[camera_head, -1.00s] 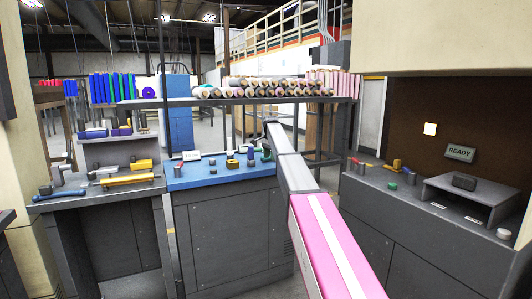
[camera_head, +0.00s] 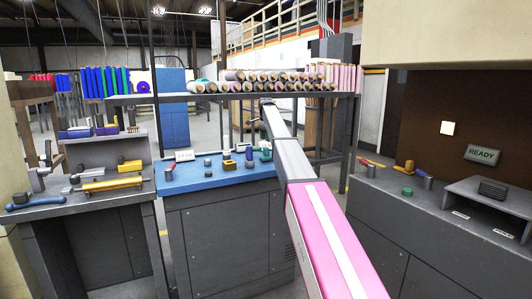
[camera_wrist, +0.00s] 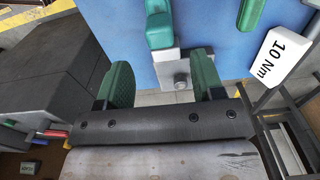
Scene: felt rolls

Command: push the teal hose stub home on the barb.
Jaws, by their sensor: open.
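In the wrist view my gripper (camera_wrist: 163,72) is open, its two green fingers apart, above the edge of the blue bench top. A teal piece (camera_wrist: 160,30), perhaps the hose stub, lies against a grey block (camera_wrist: 168,68) with a round metal end. The block shows between the fingers; I cannot tell whether they touch it. A second green piece (camera_wrist: 250,12) is at the top edge. In the head view a small green part (camera_head: 266,153) stands at the right of the blue bench (camera_head: 215,174). I cannot make out the barb for certain.
A white "10 Nm" label (camera_wrist: 284,54) is beside the right finger in the wrist view. A roll rack (camera_head: 240,97) stands behind the bench. A grey bench with a yellow-handled tool (camera_head: 112,183) is left; a counter with a READY sign (camera_head: 482,154) is right.

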